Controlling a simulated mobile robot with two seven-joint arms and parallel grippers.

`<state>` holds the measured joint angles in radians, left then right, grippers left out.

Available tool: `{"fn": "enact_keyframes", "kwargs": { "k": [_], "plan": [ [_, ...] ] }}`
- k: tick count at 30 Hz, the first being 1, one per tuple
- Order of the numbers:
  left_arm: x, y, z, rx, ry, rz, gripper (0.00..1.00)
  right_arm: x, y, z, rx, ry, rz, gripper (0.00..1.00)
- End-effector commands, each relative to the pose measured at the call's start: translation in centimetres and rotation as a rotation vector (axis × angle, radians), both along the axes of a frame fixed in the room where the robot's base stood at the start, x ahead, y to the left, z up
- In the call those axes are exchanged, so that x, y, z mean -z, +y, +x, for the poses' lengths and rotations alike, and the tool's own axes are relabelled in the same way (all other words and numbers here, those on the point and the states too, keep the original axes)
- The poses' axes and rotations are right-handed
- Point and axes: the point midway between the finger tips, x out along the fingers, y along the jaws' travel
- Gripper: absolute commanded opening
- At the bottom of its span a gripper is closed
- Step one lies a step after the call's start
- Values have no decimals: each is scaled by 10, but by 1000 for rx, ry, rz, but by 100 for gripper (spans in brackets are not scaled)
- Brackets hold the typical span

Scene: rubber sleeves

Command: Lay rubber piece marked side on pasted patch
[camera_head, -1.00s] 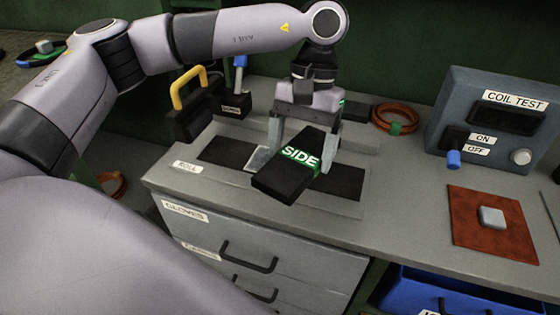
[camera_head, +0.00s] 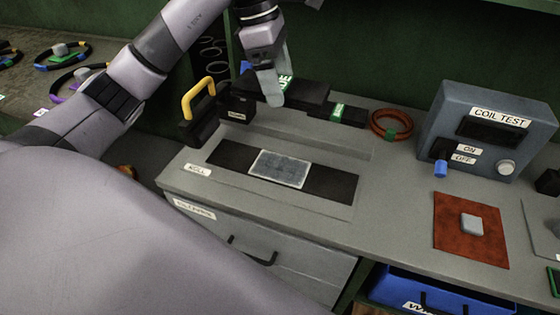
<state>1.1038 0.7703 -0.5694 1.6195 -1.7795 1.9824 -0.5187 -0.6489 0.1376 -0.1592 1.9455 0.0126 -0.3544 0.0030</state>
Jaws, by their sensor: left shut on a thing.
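My left gripper (camera_head: 270,92) is at the back of the bench, shut on a black rubber piece (camera_head: 305,92). A green band with white lettering on the piece shows beside the fingers, mostly hidden by them. The pasted patch (camera_head: 280,168) is a pale-edged, grey-blue rectangle on a long black strip (camera_head: 333,184) on the bench. The patch is uncovered, and the held piece is behind it, apart from it. My right gripper is not in view.
Another black block with a green label (camera_head: 338,111) lies beside the held piece. A red-brown coil (camera_head: 391,125) and the coil test box (camera_head: 490,130) stand right of it. A yellow-handled black tool (camera_head: 197,112) stands left. The bench around the strip is clear.

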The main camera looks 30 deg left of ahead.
Motion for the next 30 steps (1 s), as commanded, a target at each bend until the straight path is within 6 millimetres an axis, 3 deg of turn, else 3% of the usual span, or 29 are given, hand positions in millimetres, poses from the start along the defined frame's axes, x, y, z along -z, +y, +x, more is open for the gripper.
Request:
{"fn": "enact_keyframes", "kwargs": {
  "k": [5,18,30],
  "plan": [
    [26,2,-1,-20,5,1,45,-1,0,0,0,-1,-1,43],
    [130,1,-1,-15,4,-1,45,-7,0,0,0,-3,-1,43],
    [170,1,-1,-15,3,0,45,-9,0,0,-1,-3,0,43]
  ]
}}
